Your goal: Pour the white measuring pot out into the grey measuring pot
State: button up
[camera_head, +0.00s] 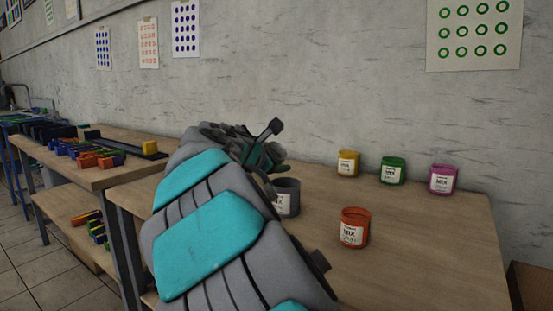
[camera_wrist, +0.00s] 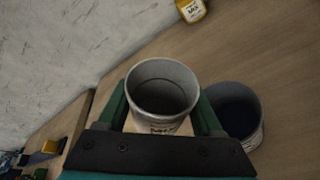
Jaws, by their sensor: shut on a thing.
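My gripper (camera_wrist: 162,107) is shut on the white measuring pot (camera_wrist: 162,72), with a green finger on each side of it. The wrist view looks into its open top; the inside is shaded and I cannot tell how full it is. In the head view my arm hides this pot. The grey measuring pot (camera_head: 287,197) stands upright on the table, just right of my gripper (camera_head: 262,158). In the wrist view the grey pot (camera_wrist: 236,112) is right of the white pot, behind the right finger, with a dark inside.
An orange-red pot (camera_head: 355,227) stands near the grey pot. Yellow (camera_head: 348,163), green (camera_head: 393,170) and magenta (camera_head: 443,179) pots line the back by the wall. The table's (camera_head: 440,250) right front is clear. A side bench (camera_head: 110,175) at left holds coloured blocks.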

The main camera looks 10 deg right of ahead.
jog(key=shift+f+n, duration=0.1)
jog(key=shift+n, duration=0.3)
jog(key=shift+s+d+n+g+h, duration=0.1)
jog(key=shift+n+g+h, duration=0.2)
jog(key=shift+n+g, duration=0.2)
jog(key=shift+s+d+f+n+g+h, duration=0.15)
jog(key=shift+n+g, duration=0.2)
jog(key=shift+n, duration=0.2)
jog(key=shift+s+d+f+n+g+h, duration=0.15)
jog(key=shift+n+g, duration=0.2)
jog(key=shift+n, duration=0.2)
jog(key=shift+r, duration=0.15)
jog(key=shift+s+d+r+n+g+h, duration=0.1)
jog(key=shift+s+r+n+g+h, duration=0.1)
jog(key=shift+r+n, duration=0.2)
jog(key=shift+s+d+r+n+g+h, duration=0.1)
jog(key=shift+r+n+g+h, duration=0.15)
jog(key=shift+n, duration=0.25)
